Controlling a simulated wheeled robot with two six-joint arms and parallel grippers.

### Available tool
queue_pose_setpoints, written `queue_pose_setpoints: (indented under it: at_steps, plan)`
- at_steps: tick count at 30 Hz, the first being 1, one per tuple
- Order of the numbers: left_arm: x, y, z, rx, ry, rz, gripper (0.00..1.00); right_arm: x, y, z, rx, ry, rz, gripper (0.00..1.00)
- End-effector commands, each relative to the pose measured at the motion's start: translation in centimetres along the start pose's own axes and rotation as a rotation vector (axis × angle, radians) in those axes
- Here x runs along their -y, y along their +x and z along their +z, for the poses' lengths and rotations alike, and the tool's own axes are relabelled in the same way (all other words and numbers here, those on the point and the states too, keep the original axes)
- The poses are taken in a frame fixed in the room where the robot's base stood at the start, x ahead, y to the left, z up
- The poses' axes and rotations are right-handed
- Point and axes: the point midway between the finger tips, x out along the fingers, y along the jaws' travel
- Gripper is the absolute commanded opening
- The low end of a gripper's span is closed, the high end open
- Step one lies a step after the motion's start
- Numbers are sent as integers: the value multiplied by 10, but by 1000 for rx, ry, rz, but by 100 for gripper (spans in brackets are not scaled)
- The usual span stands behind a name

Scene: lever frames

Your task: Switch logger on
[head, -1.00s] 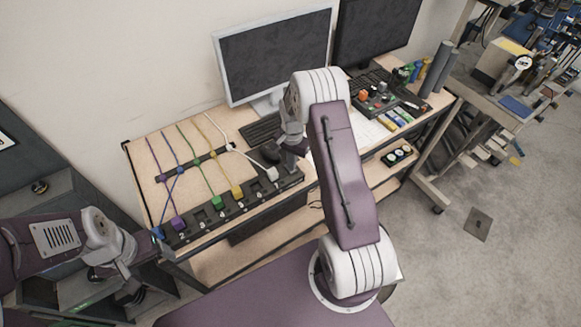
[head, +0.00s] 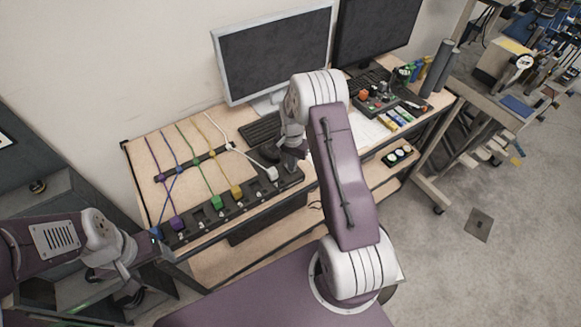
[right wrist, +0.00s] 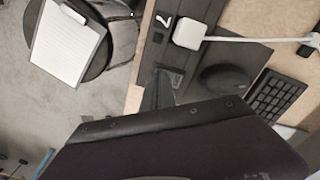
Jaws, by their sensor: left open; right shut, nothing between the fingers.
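A dark power strip (head: 205,222) with numbered places lies along the front edge of the desk. It holds blue (head: 156,232), purple (head: 177,222), green (head: 216,202), yellow (head: 236,191) and white (head: 271,174) plugs with matching cables. The strip's end and the white plug (right wrist: 190,33) show in the right wrist view. My right gripper (right wrist: 160,88) is shut and empty, over the strip's right end beside the white plug. I cannot tell whether it touches. My left gripper (head: 132,292) is open, low at the left, away from the desk. No logger label is readable.
A dark cable bar (head: 185,165), keyboard (head: 262,130) and mouse (right wrist: 222,78) lie behind the strip. Two monitors stand at the back, the nearer one (head: 275,55) silver-framed. A control box (head: 378,104) sits at the right. My right arm hides part of the desk.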

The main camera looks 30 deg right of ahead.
Motion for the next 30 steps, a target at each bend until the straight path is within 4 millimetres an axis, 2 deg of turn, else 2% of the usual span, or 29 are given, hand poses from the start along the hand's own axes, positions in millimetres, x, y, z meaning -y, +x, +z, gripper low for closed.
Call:
queue_pose_setpoints:
  at_steps: [9, 14, 30]
  plan:
    - [0, 4, 0, 0, 0, 0, 70, 0, 6, 0, 0, 0, 0, 0]
    - [0, 0, 0, 0, 0, 0, 70, 0, 2, 0, 1, 0, 1, 0]
    - [-1, -40, -4, 0, 0, 0, 70, 0, -52, 0, 0, 0, 0, 0]
